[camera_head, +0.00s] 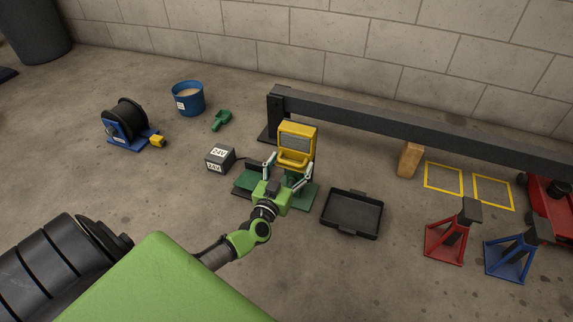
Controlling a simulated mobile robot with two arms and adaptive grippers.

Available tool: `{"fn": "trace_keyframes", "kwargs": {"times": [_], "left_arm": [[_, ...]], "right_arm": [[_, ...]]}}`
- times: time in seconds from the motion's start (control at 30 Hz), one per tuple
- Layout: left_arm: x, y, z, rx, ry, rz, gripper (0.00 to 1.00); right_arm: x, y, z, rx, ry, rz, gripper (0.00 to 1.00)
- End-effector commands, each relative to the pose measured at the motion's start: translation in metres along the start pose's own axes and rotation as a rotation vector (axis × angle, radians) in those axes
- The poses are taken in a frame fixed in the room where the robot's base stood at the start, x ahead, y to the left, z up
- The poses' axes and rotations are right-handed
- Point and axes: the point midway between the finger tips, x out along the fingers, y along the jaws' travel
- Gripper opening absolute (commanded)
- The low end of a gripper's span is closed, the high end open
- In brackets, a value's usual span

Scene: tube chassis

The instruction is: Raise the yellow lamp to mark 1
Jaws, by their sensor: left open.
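The yellow lamp (297,143) stands upright on a dark green base plate (243,184), in front of the left end of a long dark beam. It has a grey front panel and a yellow handle or lip below it. My left gripper (288,172) is open, its two fingers spread to either side of the lamp's lower part. I cannot tell whether the fingers touch it. The gripper hides part of the base. I cannot make out mark 1. My right gripper is not in view.
A grey box (220,159) labelled 24V sits left of the lamp. A black tray (351,214) lies to the right. The dark beam (420,130) runs behind. Red (449,240) and blue (511,256) stands are at right. A cable reel (126,120) and blue bucket (188,99) are at left.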

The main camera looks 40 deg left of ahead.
Motion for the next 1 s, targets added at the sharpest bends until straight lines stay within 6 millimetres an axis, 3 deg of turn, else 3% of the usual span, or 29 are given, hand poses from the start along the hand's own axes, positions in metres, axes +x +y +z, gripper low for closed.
{"fn": "trace_keyframes", "kwargs": {"times": [0.6,0.8,1.0], "left_arm": [[-0.103,0.001,0.001,0.0,-0.003,0.002,0.73],[-0.117,0.001,0.0,0.0,0.0,0.002,0.73],[-0.117,0.001,0.0,-0.001,0.0,0.002,0.73]], "right_arm": [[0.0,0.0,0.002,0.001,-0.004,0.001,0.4],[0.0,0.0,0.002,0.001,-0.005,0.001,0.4],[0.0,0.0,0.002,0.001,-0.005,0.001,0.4]]}}
